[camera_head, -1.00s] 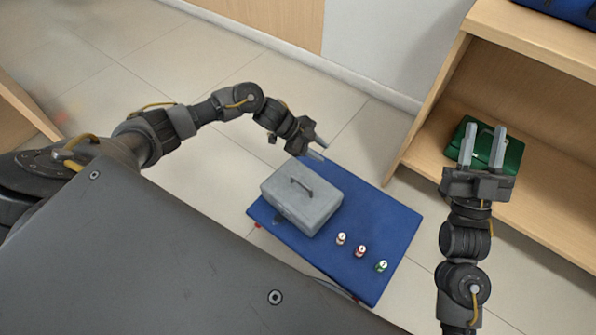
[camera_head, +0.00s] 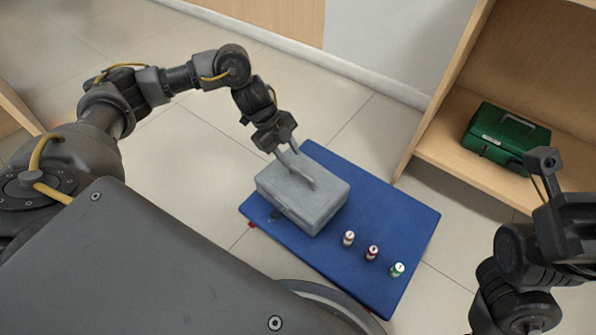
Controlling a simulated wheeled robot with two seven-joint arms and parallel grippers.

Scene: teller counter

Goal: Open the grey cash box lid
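The grey cash box (camera_head: 318,212) stands on a blue mat (camera_head: 395,215) with its lid down. My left gripper (camera_head: 301,180) is over the lid, pointing down, with its two pale fingers at the handle's place. The handle is hidden by the fingers, and I cannot tell whether they are closed on it. My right gripper (camera_head: 572,222) is at the right edge of the picture, away from the box.
Three small capped items, white (camera_head: 348,238), red (camera_head: 372,252) and green (camera_head: 397,269), stand on the mat right of the box. A green cash box (camera_head: 503,138) sits on a wooden shelf (camera_head: 455,165) at right. Tiled floor is clear behind the mat.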

